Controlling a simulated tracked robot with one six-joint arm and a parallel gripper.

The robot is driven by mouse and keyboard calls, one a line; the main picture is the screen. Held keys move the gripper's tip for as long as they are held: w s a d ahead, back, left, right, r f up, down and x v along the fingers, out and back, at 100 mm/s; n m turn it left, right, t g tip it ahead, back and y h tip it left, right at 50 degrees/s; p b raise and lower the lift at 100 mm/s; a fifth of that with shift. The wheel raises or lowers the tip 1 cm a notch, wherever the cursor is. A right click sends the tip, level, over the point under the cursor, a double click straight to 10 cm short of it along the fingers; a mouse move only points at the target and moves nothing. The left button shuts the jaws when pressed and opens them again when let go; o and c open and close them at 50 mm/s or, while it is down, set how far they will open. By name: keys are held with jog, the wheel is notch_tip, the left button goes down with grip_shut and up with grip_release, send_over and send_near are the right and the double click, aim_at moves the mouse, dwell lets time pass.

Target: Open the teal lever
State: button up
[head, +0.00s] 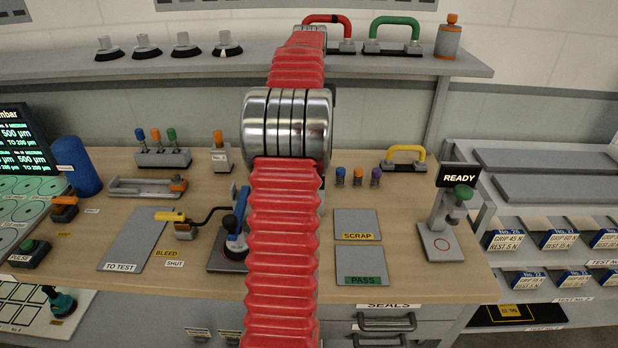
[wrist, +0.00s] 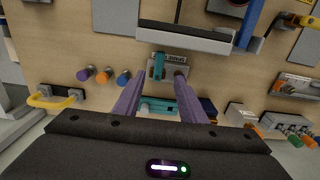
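The teal lever (wrist: 158,66) stands up from a small grey labelled base (wrist: 168,68) on the wooden bench, in the wrist view. A second teal piece (wrist: 160,105) shows lower down between my fingers; I cannot tell whether it belongs to the same fitting. My gripper (wrist: 158,80) has two purple fingers that are apart with a gap between them, and nothing is held. The fingertips point toward the lever, one on each side of it in the picture; no contact is clear. In the head view my red arm hides the lever and the gripper.
Purple, orange and blue knobs (wrist: 103,77) and a yellow handle (wrist: 55,100) lie left in the wrist view. A grey bar (wrist: 185,38) and a blue handle (wrist: 248,25) are above the lever. In the head view a READY post (head: 440,240) stands right and a shelf (head: 400,62) runs behind.

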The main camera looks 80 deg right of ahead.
jog(key=shift+s+f, duration=0.1)
dwell(0.3)
notch_tip(320, 180, down, 14)
jog(key=shift+r, duration=0.2)
dwell(0.5)
jog(key=shift+c, duration=0.3)
grip_shut()
jog(key=shift+a, duration=0.15)
dwell(0.4)
